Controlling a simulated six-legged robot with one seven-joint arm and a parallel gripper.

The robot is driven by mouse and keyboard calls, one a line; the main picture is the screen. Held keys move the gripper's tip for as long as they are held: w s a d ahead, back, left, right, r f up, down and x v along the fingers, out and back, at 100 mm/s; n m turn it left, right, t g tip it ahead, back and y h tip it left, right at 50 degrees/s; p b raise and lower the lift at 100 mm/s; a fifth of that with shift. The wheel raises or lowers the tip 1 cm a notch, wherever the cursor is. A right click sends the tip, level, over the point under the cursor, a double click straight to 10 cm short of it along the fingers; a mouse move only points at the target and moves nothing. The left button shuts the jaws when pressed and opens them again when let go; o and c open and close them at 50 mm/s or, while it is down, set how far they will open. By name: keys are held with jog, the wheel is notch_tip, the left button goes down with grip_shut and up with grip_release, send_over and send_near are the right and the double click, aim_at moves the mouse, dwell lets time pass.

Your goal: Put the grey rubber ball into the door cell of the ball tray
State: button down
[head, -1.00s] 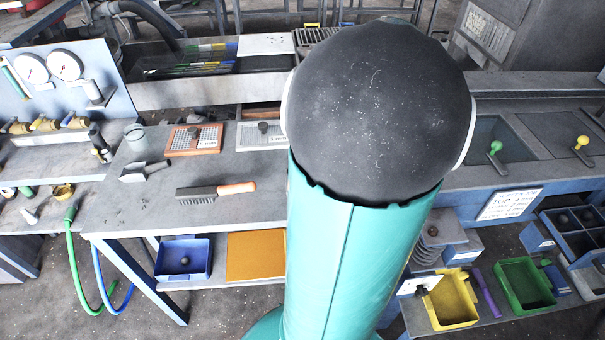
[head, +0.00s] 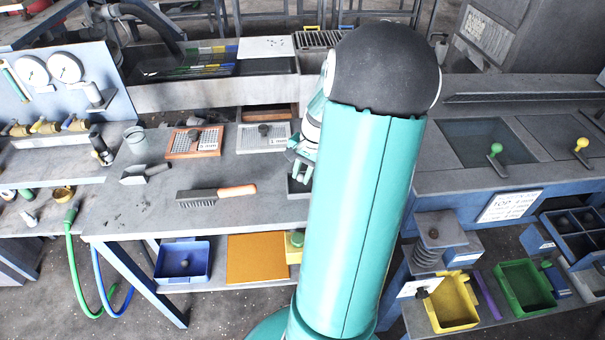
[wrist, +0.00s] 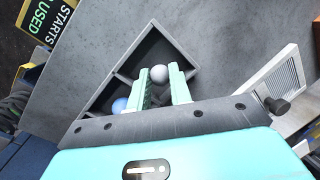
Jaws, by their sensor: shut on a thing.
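My gripper (wrist: 160,76) has its teal fingers closed on a light grey ball (wrist: 159,74) at the fingertips. In the wrist view the ball is over the inside of a dark grey ball tray (wrist: 188,54) with dividing walls. I cannot tell whether the ball touches the tray. A blue ball (wrist: 119,105) sits in another cell of the tray, left of my fingers. In the head view my gripper (head: 300,168) is at the bench, partly behind my arm. A sliver of the tray (head: 296,188) shows below it; the rest is hidden.
A brush with an orange handle (head: 216,194), a scoop (head: 146,172) and an orange-framed screen (head: 193,142) lie on the grey bench. A white-framed screen (head: 264,137) is close to my gripper; a white-framed mesh (wrist: 287,75) shows right of the tray. Bare bench lies left of the tray.

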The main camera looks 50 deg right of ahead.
jog(key=shift+f, duration=0.25)
jog(key=shift+f, duration=0.2)
jog(key=shift+f, duration=0.3)
jog(key=shift+f, duration=0.1)
jog(key=c, duration=1.3)
grip_release()
